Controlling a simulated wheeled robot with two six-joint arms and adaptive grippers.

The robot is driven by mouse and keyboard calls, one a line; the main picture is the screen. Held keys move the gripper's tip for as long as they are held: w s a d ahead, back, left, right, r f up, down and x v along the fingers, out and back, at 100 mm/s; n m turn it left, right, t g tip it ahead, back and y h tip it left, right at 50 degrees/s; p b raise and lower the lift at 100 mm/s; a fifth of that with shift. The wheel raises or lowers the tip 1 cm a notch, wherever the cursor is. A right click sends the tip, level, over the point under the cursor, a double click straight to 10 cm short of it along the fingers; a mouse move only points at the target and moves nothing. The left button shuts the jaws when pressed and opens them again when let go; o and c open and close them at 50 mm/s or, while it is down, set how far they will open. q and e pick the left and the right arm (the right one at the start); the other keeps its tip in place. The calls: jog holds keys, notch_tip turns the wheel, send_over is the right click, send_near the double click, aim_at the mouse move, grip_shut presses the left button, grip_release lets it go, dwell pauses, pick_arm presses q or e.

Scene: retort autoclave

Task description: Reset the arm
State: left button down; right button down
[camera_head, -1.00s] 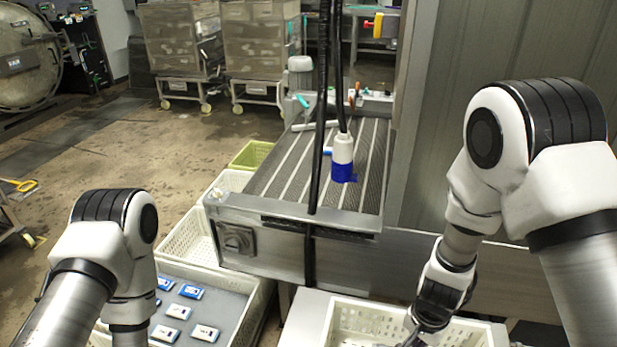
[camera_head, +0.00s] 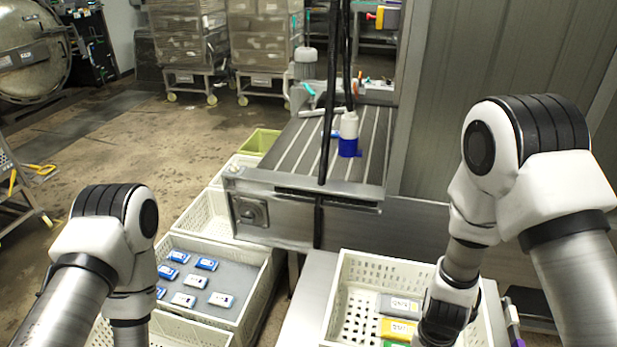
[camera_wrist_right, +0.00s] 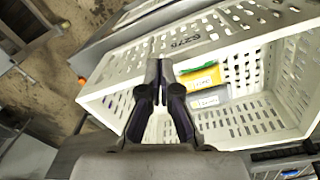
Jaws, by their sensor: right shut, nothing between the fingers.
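My right arm's wrist (camera_head: 447,305) hangs over the white perforated crate (camera_head: 345,275) in the head view, its gripper cut off by the bottom edge. In the right wrist view my right gripper (camera_wrist_right: 160,72) is shut and empty, its fingers in front of the crate (camera_wrist_right: 240,52). Inside the crate lie a grey pack (camera_head: 398,306), a yellow pack (camera_head: 395,328) and a green pack (camera_head: 394,344). The yellow pack (camera_wrist_right: 200,78) and grey pack (camera_wrist_right: 208,98) also show in the wrist view. My left arm's gripper is below the head frame.
A crate (camera_head: 258,290) with several blue-and-white packs stands at the left. A conveyor (camera_head: 300,190) with a hanging white-and-blue bottle-shaped device (camera_head: 348,135) and black cables is ahead. A metal wall (camera_head: 500,60) stands at the back right. Open floor (camera_head: 110,150) lies at the far left.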

jog(key=s+d+f+n, duration=0.2)
jog(key=s+f+n, duration=0.55)
jog(key=s, duration=0.65)
notch_tip(320, 180, down, 11)
jog(key=s+b, duration=0.1)
jog(key=b, duration=0.9)
jog(key=shift+a+f+y, duration=0.2)
jog(key=shift+a+y, duration=0.05)
jog(key=shift+y, duration=0.15)
